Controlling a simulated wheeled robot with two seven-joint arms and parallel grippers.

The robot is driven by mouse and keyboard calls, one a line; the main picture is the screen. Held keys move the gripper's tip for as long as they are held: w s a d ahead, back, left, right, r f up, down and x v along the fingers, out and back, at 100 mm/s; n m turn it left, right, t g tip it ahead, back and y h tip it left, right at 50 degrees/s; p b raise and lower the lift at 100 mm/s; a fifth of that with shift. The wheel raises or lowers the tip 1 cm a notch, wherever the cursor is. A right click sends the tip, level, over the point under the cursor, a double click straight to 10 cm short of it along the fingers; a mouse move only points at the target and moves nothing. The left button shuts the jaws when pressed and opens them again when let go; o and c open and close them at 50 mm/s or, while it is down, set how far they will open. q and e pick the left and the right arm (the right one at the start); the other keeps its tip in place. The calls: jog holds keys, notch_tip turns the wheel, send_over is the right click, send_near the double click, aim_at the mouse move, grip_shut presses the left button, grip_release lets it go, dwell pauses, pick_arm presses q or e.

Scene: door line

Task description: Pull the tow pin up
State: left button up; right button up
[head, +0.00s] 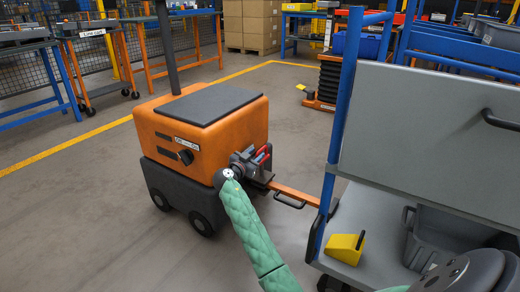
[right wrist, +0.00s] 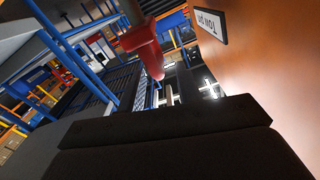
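An orange tug (head: 200,115) with a dark lower body stands left of a blue-framed cart. The red tow pin handle (head: 264,152) shows at the tug's rear, close beside my right gripper (head: 256,160). In the right wrist view the red handle (right wrist: 145,48) stands in front of my dark gripper part, with a visible gap between them. The pin below the handle is mostly hidden. The fingers' opening is unclear. My left gripper is not in view.
An orange tow bar (head: 294,193) reaches from the tug toward the grey cart (head: 425,130). A yellow wedge (head: 345,248) and a grey bin (head: 440,235) sit on the cart's deck. Workbenches, boxes (head: 250,22) and racks stand behind. The floor left of the tug is clear.

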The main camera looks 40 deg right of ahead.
jog(key=shift+v, duration=1.2)
jog(key=shift+p, duration=0.35)
